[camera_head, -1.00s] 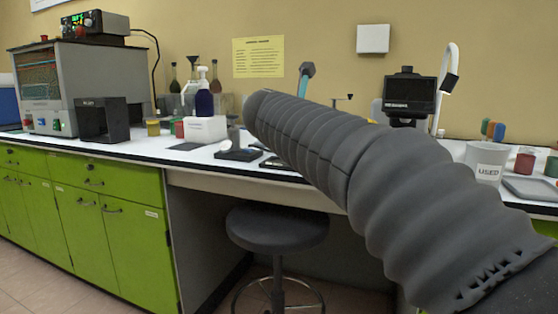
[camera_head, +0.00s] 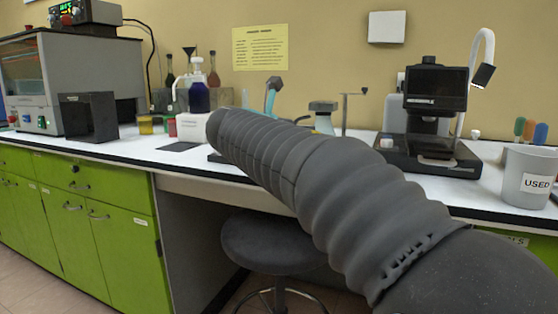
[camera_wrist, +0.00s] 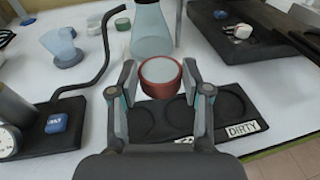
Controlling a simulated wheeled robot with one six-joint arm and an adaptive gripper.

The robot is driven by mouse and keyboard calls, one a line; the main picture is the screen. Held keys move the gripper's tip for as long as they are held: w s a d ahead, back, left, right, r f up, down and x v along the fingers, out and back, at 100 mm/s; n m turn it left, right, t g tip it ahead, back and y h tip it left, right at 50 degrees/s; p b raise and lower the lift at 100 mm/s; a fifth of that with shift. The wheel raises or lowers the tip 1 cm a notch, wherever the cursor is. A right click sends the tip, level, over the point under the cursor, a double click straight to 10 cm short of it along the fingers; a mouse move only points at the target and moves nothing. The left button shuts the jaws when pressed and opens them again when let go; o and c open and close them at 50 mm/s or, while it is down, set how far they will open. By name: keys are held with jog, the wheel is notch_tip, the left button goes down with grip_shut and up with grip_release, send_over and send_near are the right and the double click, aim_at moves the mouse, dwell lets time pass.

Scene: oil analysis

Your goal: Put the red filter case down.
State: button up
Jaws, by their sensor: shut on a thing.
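The red filter case (camera_wrist: 161,91), a short round case with a pale top, is between the two fingers of my gripper (camera_wrist: 160,76) in the wrist view. My gripper is shut on it. The case overlaps the far edge of a black tray (camera_wrist: 238,86) with round recesses and a "DIRTY" label (camera_wrist: 242,129). I cannot tell whether the case is above the tray or touching it. A second label on the tray is mostly hidden by a finger. In the head view my arm's grey sleeve hides the gripper and the held case.
A glass flask (camera_wrist: 151,36) stands just beyond the case. A green round case (camera_wrist: 122,24) and a curved black stand (camera_wrist: 104,62) are to its left, a dark platform (camera_wrist: 232,44) to its right. The microscope (camera_head: 430,110) and "USED" bin (camera_head: 528,178) stand right on the bench.

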jog(key=a+f, duration=0.2)
jog(key=a, duration=0.1)
jog(key=a+f, duration=0.1)
jog(key=shift+w+a, duration=0.25)
jog(key=shift+w, duration=0.1)
jog(key=shift+f+b, duration=0.7)
jog(key=shift+f, duration=1.15)
jog(key=shift+f, duration=0.15)
jog(key=o, duration=0.9)
jog(key=shift+o, duration=0.2)
jog(key=v, duration=1.2)
jog(key=shift+p, duration=0.35)
